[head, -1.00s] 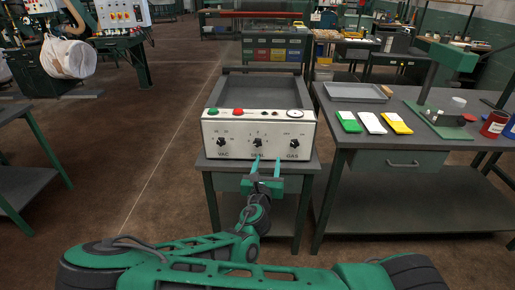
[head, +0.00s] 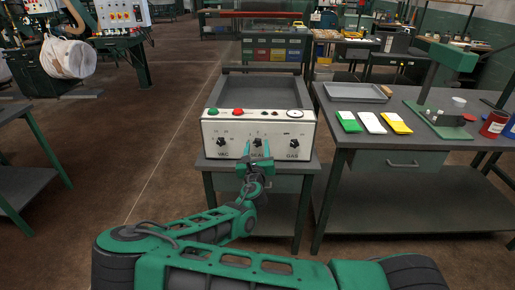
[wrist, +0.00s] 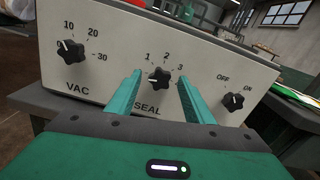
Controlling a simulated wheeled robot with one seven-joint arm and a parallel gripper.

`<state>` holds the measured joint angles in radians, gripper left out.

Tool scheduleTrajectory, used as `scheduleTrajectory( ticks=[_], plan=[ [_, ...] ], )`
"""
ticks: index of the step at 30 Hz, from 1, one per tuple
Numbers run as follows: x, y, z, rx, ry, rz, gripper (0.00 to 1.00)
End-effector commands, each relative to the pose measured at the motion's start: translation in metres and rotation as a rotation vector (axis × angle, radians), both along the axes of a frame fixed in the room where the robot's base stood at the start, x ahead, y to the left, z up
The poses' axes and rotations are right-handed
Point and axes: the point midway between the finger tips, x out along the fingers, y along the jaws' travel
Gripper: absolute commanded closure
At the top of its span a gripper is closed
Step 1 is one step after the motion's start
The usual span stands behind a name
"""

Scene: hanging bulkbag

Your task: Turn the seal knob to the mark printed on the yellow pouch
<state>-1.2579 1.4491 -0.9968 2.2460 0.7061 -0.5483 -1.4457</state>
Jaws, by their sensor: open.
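The black seal knob (wrist: 159,78) sits in the middle of the white control panel (head: 230,128), above the printed word SEAL. Its scale reads 1, 2, 3, and its white pointer looks turned to the left, toward 1. The knob also shows in the head view (head: 257,143). My gripper (wrist: 157,92) is open, with one teal finger on each side of the seal knob, apart from it. The yellow pouch (head: 396,123) lies on the right-hand bench; its mark is too small to read.
The VAC knob (wrist: 71,52) is left of the seal knob and the GAS knob (head: 293,143) right of it. A green pouch (head: 348,121) and a white pouch (head: 372,123) lie beside the yellow one. A grey tray (head: 356,93) is behind them.

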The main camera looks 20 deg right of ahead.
Motion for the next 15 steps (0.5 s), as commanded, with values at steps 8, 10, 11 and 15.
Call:
scheduleTrajectory(
  ticks=[8,10,11,15],
  plan=[
    [0.0058,-0.0019,-0.0004,0.000,0.001,0.000,0.53],
    [0.0057,-0.0018,-0.0004,0.000,0.001,0.000,0.53],
    [0.0056,-0.0018,-0.0003,0.000,0.001,0.000,0.53],
    [0.0055,-0.0018,-0.0004,0.000,0.001,0.000,0.84]
  ],
)
